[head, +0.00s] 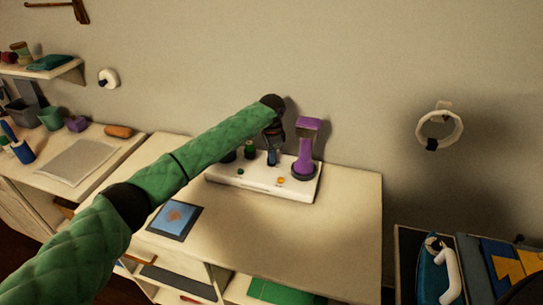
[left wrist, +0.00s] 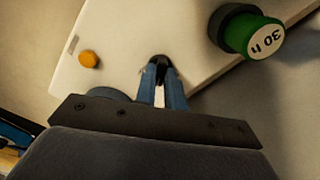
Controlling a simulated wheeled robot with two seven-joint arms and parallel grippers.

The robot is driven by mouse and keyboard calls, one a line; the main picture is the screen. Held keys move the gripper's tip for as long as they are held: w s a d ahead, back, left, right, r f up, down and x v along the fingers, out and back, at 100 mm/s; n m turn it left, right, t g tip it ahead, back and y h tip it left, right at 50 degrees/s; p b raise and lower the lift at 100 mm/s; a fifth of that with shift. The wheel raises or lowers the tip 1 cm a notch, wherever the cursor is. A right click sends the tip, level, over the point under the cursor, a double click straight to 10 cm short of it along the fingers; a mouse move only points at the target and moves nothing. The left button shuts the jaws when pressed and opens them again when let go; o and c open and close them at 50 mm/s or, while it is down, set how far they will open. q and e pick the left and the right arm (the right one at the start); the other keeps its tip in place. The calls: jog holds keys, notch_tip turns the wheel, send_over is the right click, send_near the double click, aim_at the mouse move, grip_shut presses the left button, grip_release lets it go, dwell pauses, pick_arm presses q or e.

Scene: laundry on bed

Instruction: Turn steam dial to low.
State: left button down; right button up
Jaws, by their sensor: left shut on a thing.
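A white control panel (head: 263,183) lies on the table against the wall, and it fills much of the left wrist view (left wrist: 120,45). My left gripper (head: 272,155) reaches down over its back middle. In the left wrist view its blue fingers (left wrist: 161,82) are shut on a small dark piece (left wrist: 160,64) at the panel; I cannot tell whether this is the steam dial, and no setting mark on it is readable. A green knob (left wrist: 250,33) with a white "30" label stands beside the fingers. My right gripper is not in view.
A purple upright piece (head: 305,150) stands at the panel's right end, close to my gripper. An orange button (left wrist: 89,59) is on the panel. A blue framed square (head: 174,220) lies on the table, whose front right is clear.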

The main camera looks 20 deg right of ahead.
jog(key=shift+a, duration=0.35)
pick_arm(q)
jog(key=c, duration=1.5)
grip_release()
jog(key=shift+r, duration=0.35)
jog(key=shift+r+b, duration=1.35)
jog(key=shift+r, duration=2.2)
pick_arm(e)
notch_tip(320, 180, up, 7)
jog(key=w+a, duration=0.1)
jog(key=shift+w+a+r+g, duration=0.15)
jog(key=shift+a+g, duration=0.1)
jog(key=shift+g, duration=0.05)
